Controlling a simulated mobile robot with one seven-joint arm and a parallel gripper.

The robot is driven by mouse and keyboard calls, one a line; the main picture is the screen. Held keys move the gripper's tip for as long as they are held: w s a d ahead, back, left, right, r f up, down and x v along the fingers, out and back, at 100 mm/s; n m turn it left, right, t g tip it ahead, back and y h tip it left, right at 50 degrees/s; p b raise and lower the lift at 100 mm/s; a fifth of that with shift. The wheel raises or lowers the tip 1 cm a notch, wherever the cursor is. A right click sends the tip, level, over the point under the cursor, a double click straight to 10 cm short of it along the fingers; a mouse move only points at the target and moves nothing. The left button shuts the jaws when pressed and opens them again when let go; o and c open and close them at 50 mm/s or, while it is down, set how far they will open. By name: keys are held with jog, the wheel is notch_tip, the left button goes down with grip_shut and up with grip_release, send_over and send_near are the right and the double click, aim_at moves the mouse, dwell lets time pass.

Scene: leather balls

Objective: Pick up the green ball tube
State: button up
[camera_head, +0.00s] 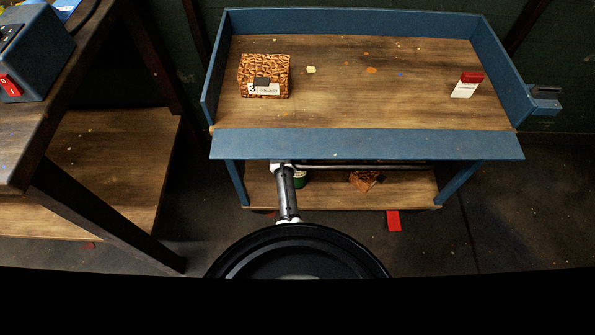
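A small green and white thing (300,179), perhaps the green ball tube, shows on the lower shelf (330,200) of the blue workbench. It sits just right of my upright arm link, which is close in front of it. The bench's front edge and my arm hide much of it, so its full shape cannot be told. My arm reaches up to the bench's front edge and runs right beneath it. My gripper does not show.
The blue bench (365,144) carries a patterned brown box (264,70) and a red-and-white box (467,85) on top. Another patterned thing (366,180) lies on the lower shelf. A red block (393,220) is on the floor. A wooden table (40,120) stands left.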

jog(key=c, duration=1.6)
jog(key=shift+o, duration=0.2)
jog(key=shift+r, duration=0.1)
